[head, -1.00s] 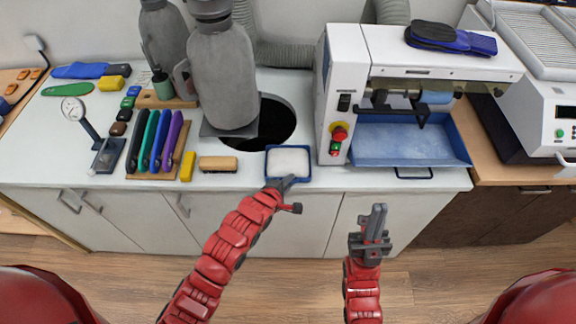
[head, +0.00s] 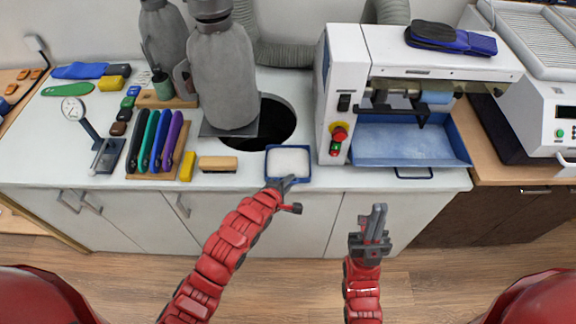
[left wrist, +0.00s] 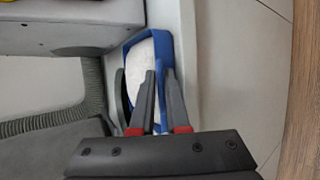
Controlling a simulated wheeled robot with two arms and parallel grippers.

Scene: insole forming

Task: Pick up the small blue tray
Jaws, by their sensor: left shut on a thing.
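The small blue tray (head: 288,147) holds a white filling and sits at the front edge of the white counter, left of the machine. My left gripper (head: 286,183) is at the tray's near rim. In the left wrist view its two fingers (left wrist: 157,98) reach to the blue tray (left wrist: 163,37), one over the white filling and one outside the wall, shut on the rim between them. The tray looks level; I cannot tell whether it touches the counter. My right gripper (head: 376,219) is empty in front of the cabinets, its fingers close together.
The white machine (head: 343,60) with a larger blue tray (head: 408,147) stands right of the small tray. A round dark hole (head: 268,125) and a grey bottle-shaped unit (head: 222,75) are behind it. A wooden-backed brush (head: 218,163) lies to the left.

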